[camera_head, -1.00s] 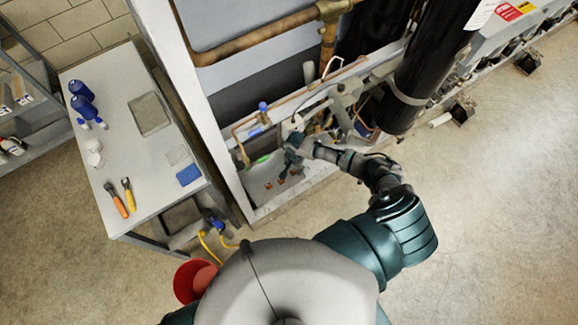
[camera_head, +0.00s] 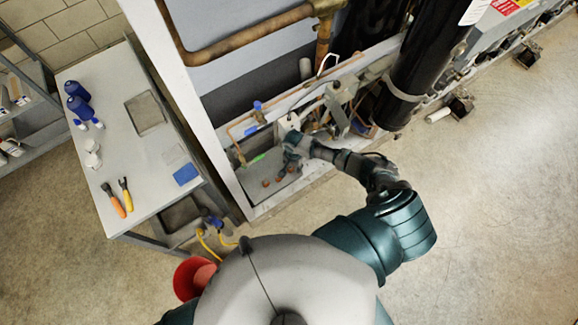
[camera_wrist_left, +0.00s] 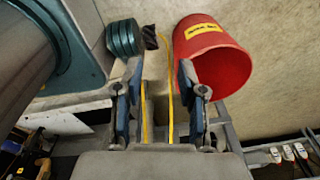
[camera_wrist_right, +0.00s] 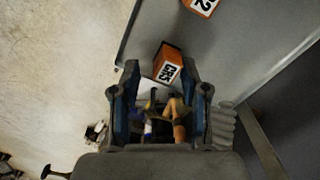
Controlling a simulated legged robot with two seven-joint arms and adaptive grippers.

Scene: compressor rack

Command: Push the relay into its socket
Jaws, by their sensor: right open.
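In the right wrist view an orange block with a white CR3 label (camera_wrist_right: 167,66), which looks like a relay, lies just past the fingertips of my right gripper (camera_wrist_right: 158,78). It looks tilted; whether it sits in a socket is unclear. The right gripper is open, and its fingers do not close on the block. A second orange block labelled CR2 (camera_wrist_right: 202,5) is at the top edge. In the head view the right gripper (camera_head: 287,164) is low inside the rack, near small reddish-orange pieces (camera_head: 279,179). My left gripper (camera_wrist_left: 160,92) is open and empty in the left wrist view.
The rack holds copper pipes (camera_head: 245,42) and a black cylinder (camera_head: 418,60) close to the right arm. A grey bench (camera_head: 140,165) with pliers and blue bottles stands left. A red bucket (camera_wrist_left: 212,60) and yellow hoses are near the left gripper.

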